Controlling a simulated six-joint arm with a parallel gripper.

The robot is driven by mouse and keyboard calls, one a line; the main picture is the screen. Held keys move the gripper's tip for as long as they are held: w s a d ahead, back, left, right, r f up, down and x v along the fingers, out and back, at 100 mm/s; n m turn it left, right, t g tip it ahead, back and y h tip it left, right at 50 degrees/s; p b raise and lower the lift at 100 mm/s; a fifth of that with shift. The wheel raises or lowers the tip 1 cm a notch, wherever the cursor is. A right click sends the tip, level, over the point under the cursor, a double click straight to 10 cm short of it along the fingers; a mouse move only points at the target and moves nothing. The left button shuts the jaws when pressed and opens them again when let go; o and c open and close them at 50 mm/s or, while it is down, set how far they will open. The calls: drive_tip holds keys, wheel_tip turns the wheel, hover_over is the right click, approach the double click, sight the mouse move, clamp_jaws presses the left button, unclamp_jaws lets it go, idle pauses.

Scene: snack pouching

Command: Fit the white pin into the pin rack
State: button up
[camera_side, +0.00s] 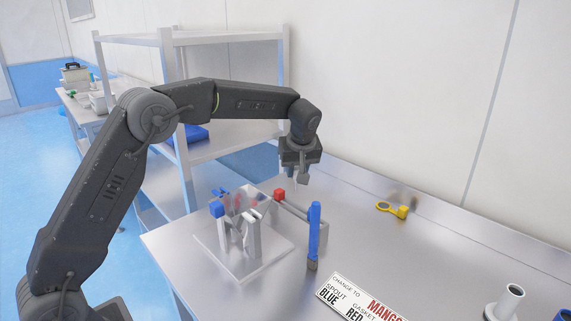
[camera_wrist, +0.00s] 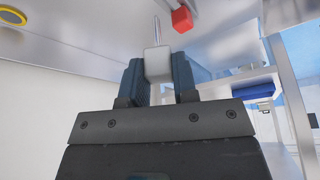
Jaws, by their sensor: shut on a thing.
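In the wrist view the white pin has a pale block head (camera_wrist: 157,63) and a thin metal shaft pointing away from the jaws. My gripper (camera_wrist: 158,72) is shut on the head, one dark finger on each side. In the side view my gripper (camera_side: 302,176) points down above the back of the bench, and the pin is too small there to make out clearly. The rack's holes are not visible.
A yellow ring (camera_side: 386,207) and a sign (camera_side: 360,303) lie right, with bare bench between.

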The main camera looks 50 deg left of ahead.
drive_tip(key=shift+f, duration=0.1)
drive_tip(key=shift+f, duration=2)
drive_tip(key=shift+f, duration=2.7)
drive_tip(key=o, duration=1)
drive_tip(key=r, duration=0.6)
drive_tip(key=d+r, duration=0.1)
drive_tip(key=r, duration=0.2)
drive_tip(key=shift+s+r, duration=0.35)
drive_tip(key=shift+r, duration=0.05)
